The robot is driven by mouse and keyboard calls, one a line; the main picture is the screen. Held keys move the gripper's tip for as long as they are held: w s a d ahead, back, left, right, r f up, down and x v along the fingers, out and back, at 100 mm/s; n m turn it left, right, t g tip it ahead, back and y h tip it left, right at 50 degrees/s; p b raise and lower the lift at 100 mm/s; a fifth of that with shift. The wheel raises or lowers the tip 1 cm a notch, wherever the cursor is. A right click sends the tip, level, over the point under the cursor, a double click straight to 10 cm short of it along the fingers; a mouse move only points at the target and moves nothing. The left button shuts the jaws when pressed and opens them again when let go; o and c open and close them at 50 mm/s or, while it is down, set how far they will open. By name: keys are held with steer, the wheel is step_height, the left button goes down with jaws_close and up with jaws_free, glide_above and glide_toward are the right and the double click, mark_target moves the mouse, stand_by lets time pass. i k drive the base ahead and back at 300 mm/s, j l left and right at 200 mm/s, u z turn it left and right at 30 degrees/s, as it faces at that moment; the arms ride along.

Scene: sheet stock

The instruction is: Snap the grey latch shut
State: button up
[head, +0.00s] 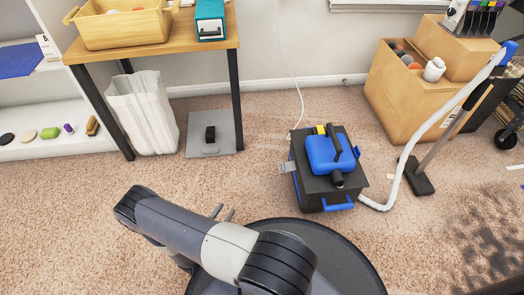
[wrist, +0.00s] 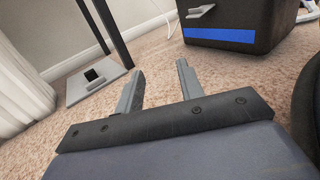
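The grey latch (head: 287,167) sticks out from the upper left side of a black box-shaped machine (head: 310,192) with a blue top part, standing on the carpet. In the wrist view the latch (wrist: 201,12) juts out from the dark wall, above a blue stripe. My gripper (head: 222,212) is to the lower left of the machine, apart from the latch. In the wrist view my gripper (wrist: 159,70) has its two fingers spread with nothing between them. The latch lies beyond the fingers, up and to the right.
A wooden table (head: 160,47) with black legs stands at the back left. A white bin (head: 143,112) and a grey plate (head: 213,134) are under it. A white hose (head: 430,120) and cardboard boxes (head: 402,90) are right of the machine. Carpet between my gripper and the machine is clear.

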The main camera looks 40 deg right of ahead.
mark_target(290, 166)
steer(key=i+j+z, duration=0.15)
steer(key=i+z, duration=0.25)
steer(key=i+j+z, duration=0.2)
steer(key=z, duration=0.2)
steer(key=i+j+z, duration=0.4)
steer(key=l+z, duration=0.2)
steer(key=z, duration=0.15)
steer(key=l+z, duration=0.2)
steer(key=z, duration=0.15)
steer(key=k, duration=0.1)
